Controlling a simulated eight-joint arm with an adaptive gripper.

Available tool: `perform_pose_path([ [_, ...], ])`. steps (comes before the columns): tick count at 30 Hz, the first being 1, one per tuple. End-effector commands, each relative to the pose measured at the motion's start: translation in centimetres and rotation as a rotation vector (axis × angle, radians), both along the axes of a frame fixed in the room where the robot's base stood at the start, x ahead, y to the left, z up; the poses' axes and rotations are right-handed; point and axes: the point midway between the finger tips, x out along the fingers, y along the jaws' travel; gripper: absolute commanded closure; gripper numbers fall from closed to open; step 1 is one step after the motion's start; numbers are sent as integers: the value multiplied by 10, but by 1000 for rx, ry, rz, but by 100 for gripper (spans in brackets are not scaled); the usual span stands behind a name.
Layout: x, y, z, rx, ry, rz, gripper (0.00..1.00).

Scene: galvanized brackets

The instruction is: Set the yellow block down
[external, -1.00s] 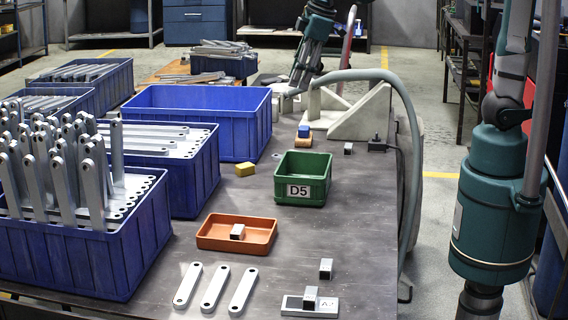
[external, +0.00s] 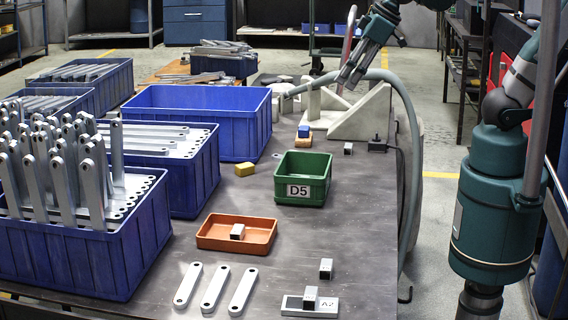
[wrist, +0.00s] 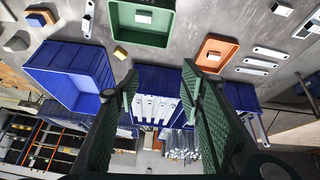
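The yellow block (external: 245,169) rests on the grey table beside the front right corner of the large empty blue bin, left of the green bin. It also shows in the wrist view (wrist: 120,53), between the blue bin and the green bin. My gripper (external: 344,84) is up in the air near the back right of the table, well away from the block. In the wrist view my gripper (wrist: 160,84) has its two green fingers wide apart, with nothing held between them.
The empty blue bin (external: 190,137), green D5 bin (external: 303,196) and orange tray (external: 217,248) holding a small metal block stand on the table. Bins of metal brackets (external: 75,245) fill the left. A grey hose and pale stand (external: 350,118) are at the back right.

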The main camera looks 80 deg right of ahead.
Motion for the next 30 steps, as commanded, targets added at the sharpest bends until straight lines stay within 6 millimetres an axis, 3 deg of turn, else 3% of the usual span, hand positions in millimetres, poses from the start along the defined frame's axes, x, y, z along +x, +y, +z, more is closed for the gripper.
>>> perform_pose_path([
  [12, -53, 16, -14, 66, -78, -75, 61],
  [30, -63, 19, -18, 85, -96, -94, 61],
])
